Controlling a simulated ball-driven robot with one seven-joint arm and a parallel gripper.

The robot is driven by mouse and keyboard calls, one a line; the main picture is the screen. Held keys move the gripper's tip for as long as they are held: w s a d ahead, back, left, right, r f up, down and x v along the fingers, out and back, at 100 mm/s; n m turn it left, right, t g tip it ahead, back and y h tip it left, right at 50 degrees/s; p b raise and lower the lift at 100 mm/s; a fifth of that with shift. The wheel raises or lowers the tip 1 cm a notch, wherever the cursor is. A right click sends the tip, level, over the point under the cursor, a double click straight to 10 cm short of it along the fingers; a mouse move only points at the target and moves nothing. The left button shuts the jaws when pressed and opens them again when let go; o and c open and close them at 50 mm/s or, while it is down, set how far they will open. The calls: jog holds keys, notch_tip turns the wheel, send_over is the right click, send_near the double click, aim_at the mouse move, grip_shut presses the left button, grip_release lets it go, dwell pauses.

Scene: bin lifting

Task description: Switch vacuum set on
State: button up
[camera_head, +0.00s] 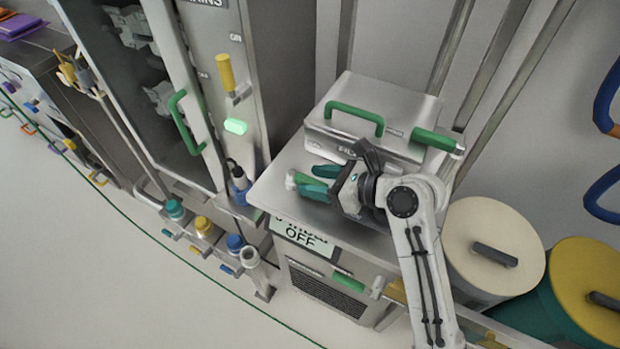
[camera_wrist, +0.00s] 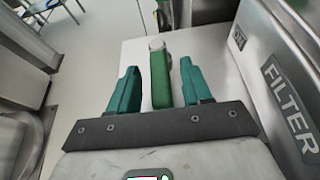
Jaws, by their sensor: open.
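The vacuum set is a steel unit (camera_head: 285,188) with a sign (camera_head: 300,238) reading OFF on its front edge. A green lever with a pale round end (camera_head: 303,179) lies over its top. In the wrist view the lever (camera_wrist: 160,80) points away from me, between the two teal fingers. My gripper (camera_head: 308,184) is open around the lever; it also shows in the wrist view (camera_wrist: 158,82). Small gaps show on both sides, so the fingers appear not to touch it. The lever's base is hidden by my gripper.
A steel filter box (camera_head: 385,115) with a green handle stands close behind my gripper; its FILTER label (camera_wrist: 290,105) is at right in the wrist view. A steel cabinet (camera_head: 225,75) stands at left. Two round lidded bins (camera_head: 492,245) (camera_head: 590,280) are at right.

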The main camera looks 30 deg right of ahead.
jog(key=shift+x, duration=0.95)
grip_shut()
